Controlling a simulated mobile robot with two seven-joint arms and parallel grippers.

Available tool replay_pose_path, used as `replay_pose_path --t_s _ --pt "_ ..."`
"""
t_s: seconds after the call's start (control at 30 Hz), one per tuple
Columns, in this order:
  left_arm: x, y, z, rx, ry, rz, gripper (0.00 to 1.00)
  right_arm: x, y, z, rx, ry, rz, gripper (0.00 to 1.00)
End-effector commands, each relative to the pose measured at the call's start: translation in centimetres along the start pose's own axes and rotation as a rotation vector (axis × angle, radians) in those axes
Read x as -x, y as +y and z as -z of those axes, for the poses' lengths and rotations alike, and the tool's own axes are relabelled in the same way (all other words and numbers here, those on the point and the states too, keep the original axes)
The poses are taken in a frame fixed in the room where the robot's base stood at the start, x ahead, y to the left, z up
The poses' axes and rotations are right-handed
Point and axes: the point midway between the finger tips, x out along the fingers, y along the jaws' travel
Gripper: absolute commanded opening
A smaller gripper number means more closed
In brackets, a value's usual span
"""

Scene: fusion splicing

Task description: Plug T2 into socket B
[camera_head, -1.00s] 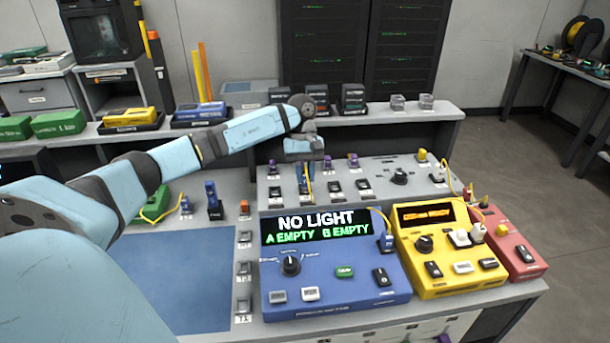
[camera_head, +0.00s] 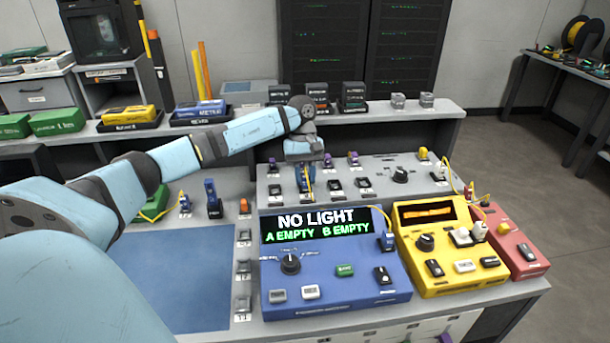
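My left gripper (camera_head: 305,186) points down over the grey panel (camera_head: 280,198) behind the blue meter, among its sockets. Dark blue parts and a thin yellow cord show at its fingertips; I cannot tell whether they grip a plug. The blue meter (camera_head: 335,262) reads "NO LIGHT, A EMPTY, B EMPTY". Black sockets (camera_head: 335,187) and (camera_head: 362,184) sit right of the gripper. The labels are too small to read, so I cannot single out T2 or socket B. My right gripper is out of view.
A yellow device (camera_head: 450,275) and a red device (camera_head: 520,255) stand to the right. A blue plug-like part (camera_head: 213,205) stands left of the panel. Purple-topped parts (camera_head: 353,159) line the panel's back. The blue mat (camera_head: 180,280) is bare.

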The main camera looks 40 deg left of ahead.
Motion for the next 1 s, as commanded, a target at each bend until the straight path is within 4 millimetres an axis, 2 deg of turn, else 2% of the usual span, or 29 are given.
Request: replay_pose_path --t_s 0.03,0.1,0.53,0.7,1.0 --pt "0.0 0.0 0.0 0.000 0.000 0.000 0.39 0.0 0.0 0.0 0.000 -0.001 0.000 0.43" --pt "0.0 0.0 0.0 0.000 0.000 0.000 0.50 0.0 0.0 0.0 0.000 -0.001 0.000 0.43" --pt "0.0 0.0 0.0 0.000 0.000 0.000 0.50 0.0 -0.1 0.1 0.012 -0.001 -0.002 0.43" --pt "4.0 0.1 0.0 0.000 0.004 -0.003 0.50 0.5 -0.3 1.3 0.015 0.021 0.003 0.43" --pt "10.8 0.1 0.0 0.000 0.003 -0.003 0.50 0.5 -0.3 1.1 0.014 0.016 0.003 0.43"
